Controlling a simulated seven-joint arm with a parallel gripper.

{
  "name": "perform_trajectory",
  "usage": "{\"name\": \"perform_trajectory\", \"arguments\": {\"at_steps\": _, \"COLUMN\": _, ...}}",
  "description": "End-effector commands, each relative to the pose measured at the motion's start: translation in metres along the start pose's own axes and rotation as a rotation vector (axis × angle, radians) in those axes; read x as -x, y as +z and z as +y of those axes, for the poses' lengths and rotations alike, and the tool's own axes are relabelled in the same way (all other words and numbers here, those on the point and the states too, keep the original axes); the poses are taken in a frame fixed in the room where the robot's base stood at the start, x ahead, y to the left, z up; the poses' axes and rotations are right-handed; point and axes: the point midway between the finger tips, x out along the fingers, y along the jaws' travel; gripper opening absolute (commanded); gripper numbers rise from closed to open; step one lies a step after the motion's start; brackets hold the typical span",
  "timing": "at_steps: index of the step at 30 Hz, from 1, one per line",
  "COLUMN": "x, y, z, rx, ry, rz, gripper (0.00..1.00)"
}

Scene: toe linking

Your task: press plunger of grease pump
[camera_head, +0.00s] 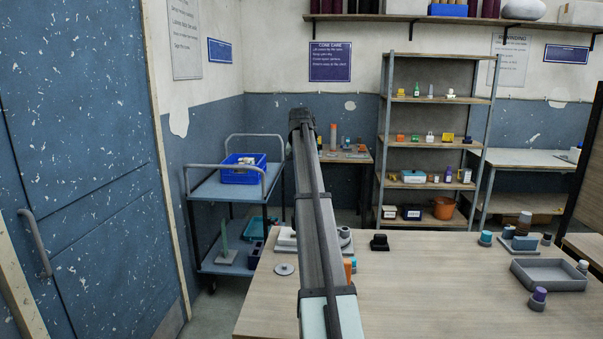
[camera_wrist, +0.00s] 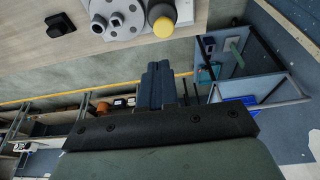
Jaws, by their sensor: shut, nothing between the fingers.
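In the wrist view my gripper (camera_wrist: 158,68) is shut and empty, its two dark fingers side by side. A dark round part with a yellow cap (camera_wrist: 163,24) stands at the table edge beyond the fingertips, with a visible gap between in the picture. It may be the plunger of the grease pump, but I cannot be sure. Beside it is a light grey body with round discs (camera_wrist: 118,16), cut by the top of the frame. In the head view my arm hides most of this spot; a grey round part (camera_head: 344,237) shows just right of it. The fingers are not distinguishable there.
The wooden table (camera_head: 430,290) holds a black block (camera_head: 379,242), a grey disc (camera_head: 284,269), an orange piece (camera_head: 348,270) and a grey tray (camera_head: 548,274) at right. A blue cart (camera_head: 225,190) stands left. The middle of the table is clear.

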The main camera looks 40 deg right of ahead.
Motion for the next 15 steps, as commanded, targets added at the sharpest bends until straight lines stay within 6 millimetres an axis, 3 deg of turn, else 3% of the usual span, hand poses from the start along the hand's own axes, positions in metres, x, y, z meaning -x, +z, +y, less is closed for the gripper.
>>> {"name": "perform_trajectory", "arguments": {"at_steps": 9, "x": 0.025, "y": -0.006, "z": -0.001, "rx": 0.000, "ry": 0.000, "rz": -0.002, "gripper": 0.00}}
{"name": "perform_trajectory", "arguments": {"at_steps": 15, "x": 0.025, "y": -0.005, "z": 0.000, "rx": 0.000, "ry": 0.001, "rz": -0.003, "gripper": 0.00}}
